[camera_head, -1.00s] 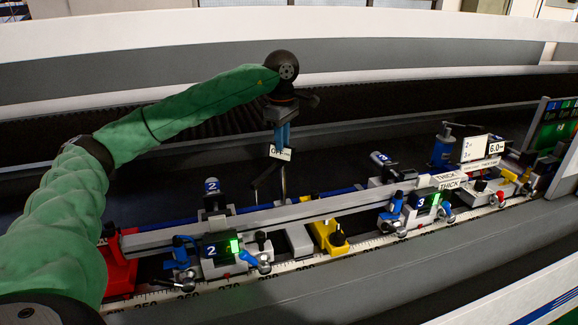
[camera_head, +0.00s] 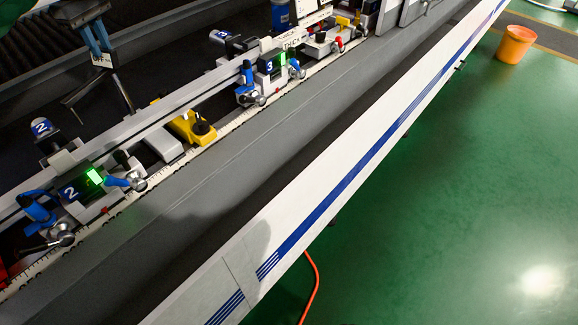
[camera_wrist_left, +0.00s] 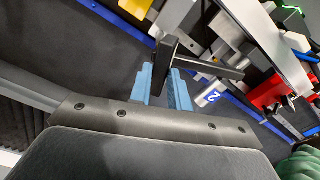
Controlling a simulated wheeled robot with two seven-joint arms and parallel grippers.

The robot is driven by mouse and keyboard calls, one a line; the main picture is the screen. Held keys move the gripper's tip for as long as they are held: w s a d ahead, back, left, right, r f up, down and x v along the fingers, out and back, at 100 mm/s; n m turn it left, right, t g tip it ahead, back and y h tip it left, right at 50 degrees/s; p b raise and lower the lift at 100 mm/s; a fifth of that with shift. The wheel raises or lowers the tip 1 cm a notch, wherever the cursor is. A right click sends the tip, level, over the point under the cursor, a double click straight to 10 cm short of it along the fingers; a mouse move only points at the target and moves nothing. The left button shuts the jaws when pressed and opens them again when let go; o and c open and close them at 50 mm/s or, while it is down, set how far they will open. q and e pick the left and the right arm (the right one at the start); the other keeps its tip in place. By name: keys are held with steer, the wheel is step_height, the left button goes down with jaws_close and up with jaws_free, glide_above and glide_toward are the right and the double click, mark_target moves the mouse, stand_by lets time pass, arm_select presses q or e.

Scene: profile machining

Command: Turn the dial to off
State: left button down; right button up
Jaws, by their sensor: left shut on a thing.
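My left gripper (camera_head: 96,40) is at the upper left of the head view, above the dark bed of the machine. Its blue fingers also show in the left wrist view (camera_wrist_left: 168,88). They are shut on a black bar-like handle (camera_wrist_left: 166,64), which I take to be the dial's. Thin dark rods (camera_head: 84,88) reach down from there. The dial's face and pointer are hidden or too small to tell. My right gripper is not in view.
A long metal rail carries clamp units numbered 2 (camera_head: 80,188) and 3 (camera_head: 270,68), with lit green displays. A yellow block (camera_head: 190,126) sits between them. A white machine edge (camera_head: 330,200) runs diagonally. Open green floor (camera_head: 450,190) and an orange bucket (camera_head: 515,44) lie right.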

arm_select(q)
steer(key=shift+f, duration=0.15)
steer(key=shift+f+m+b, duration=0.1)
steer(key=shift+m+b, duration=0.3)
steer(key=shift+m, duration=0.3)
steer(key=m+b, duration=0.1)
steer(key=m, duration=0.1)
steer(key=shift+m, duration=0.3)
steer(key=c, duration=1.3)
jaws_free()
steer(key=shift+r, duration=0.2)
steer(key=shift+r, duration=0.1)
steer(key=shift+r+p, duration=1.25)
steer(key=shift+r, duration=1.05)
steer(key=shift+r+p, duration=1)
steer(key=shift+r, duration=0.2)
